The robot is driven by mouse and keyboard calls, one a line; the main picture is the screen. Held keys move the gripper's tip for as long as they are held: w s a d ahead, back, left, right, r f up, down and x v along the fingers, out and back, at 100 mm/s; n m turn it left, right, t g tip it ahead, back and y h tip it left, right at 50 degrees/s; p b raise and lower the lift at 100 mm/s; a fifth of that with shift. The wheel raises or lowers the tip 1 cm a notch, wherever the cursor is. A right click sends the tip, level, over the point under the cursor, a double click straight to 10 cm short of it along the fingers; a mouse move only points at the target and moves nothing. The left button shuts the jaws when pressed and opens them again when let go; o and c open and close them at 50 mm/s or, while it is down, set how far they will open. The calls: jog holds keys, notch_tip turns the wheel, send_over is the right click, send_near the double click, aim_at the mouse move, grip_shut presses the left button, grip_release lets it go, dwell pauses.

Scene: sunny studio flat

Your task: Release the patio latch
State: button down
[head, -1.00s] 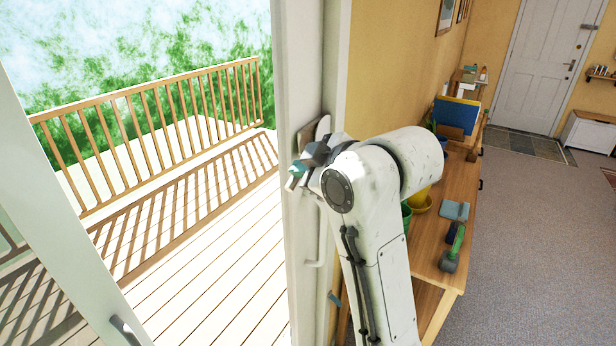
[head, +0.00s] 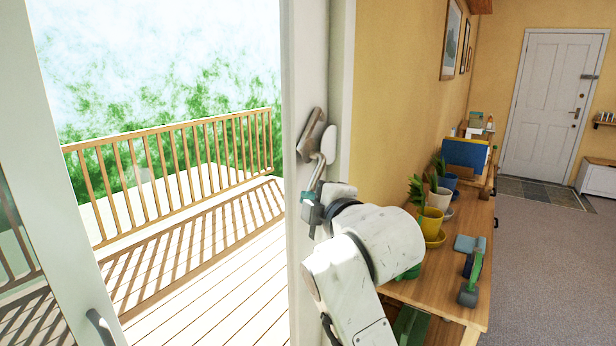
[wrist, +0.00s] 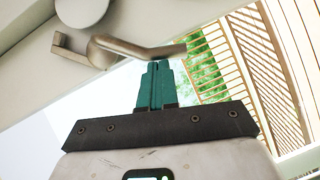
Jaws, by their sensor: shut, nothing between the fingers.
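The patio latch (head: 314,152) is a brownish metal lever with a pale round plate, on the white frame beside the deck view. In the wrist view, the latch lever (wrist: 140,48) runs across just beyond my fingertips, with the round plate at top left. My gripper (head: 308,210) is at the lower end of the lever in the head view. Its teal fingers (wrist: 157,66) are shut together with nothing between them. The fingertips are close to the lever's underside; I cannot tell whether they touch it.
A white door edge with a grey handle (head: 100,328) stands at left. Beyond is a sunny deck with a wooden railing (head: 180,160). A wooden cabinet (head: 440,285) with potted plants (head: 432,215) and small items stands right of my arm. Carpet at far right is clear.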

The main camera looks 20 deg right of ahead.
jog(key=shift+w+d+f+n+t+b, duration=0.2)
jog(key=shift+f+n+t+b, duration=0.1)
jog(key=shift+f+b, duration=0.15)
jog(key=shift+d, duration=0.1)
dwell(0.4)
